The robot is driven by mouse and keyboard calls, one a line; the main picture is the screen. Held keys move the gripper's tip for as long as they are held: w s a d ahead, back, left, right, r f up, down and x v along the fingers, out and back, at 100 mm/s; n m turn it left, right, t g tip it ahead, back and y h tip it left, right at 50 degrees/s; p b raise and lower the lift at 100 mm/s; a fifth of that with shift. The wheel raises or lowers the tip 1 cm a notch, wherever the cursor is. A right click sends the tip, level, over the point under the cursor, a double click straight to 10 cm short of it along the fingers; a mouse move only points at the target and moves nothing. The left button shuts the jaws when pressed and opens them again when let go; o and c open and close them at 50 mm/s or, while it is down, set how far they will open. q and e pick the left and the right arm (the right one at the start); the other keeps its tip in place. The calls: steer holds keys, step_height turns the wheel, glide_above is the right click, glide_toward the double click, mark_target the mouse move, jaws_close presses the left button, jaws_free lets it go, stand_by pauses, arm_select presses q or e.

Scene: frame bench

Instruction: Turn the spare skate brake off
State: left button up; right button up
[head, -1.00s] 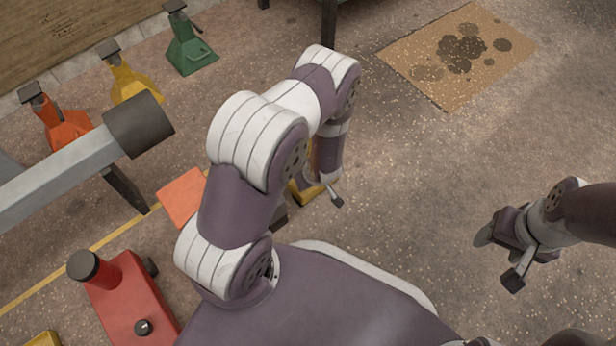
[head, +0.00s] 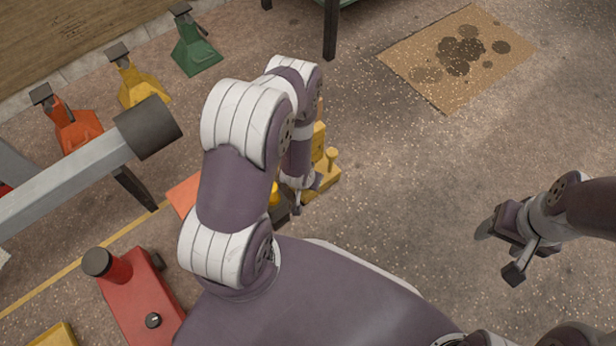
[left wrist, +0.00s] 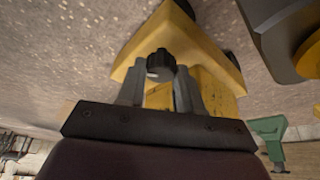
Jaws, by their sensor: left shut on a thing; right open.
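A yellow skate (left wrist: 205,50) fills the middle of the left wrist view, with a black brake knob (left wrist: 160,64) bearing a pale mark. My left gripper (left wrist: 160,88) has one finger on each side of this knob and is shut on it. In the head view, the yellow skate (head: 328,178) shows beyond my left arm, which hides part of it and most of the left gripper. My right gripper (head: 500,253) is open and empty above bare floor at the right.
A red skate (head: 135,300) with a dark-topped post and a black knob stands at lower left. A grey beam (head: 70,180) with a dark end crosses the left side. Orange, yellow and green stands (head: 195,50) line the wall. A stained cardboard sheet (head: 410,70) lies beyond open floor.

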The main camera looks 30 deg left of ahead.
arm_select(q)
steer(key=shift+m, duration=0.5)
steer(key=shift+h, duration=0.3)
steer(key=o, duration=1)
steer(key=shift+o, duration=0.2)
steer(key=p+v, duration=0.8)
steer(key=v, duration=0.4)
steer(key=shift+s+r+p, duration=0.2)
steer(key=shift+r+p, duration=0.15)
steer(key=shift+p, duration=0.05)
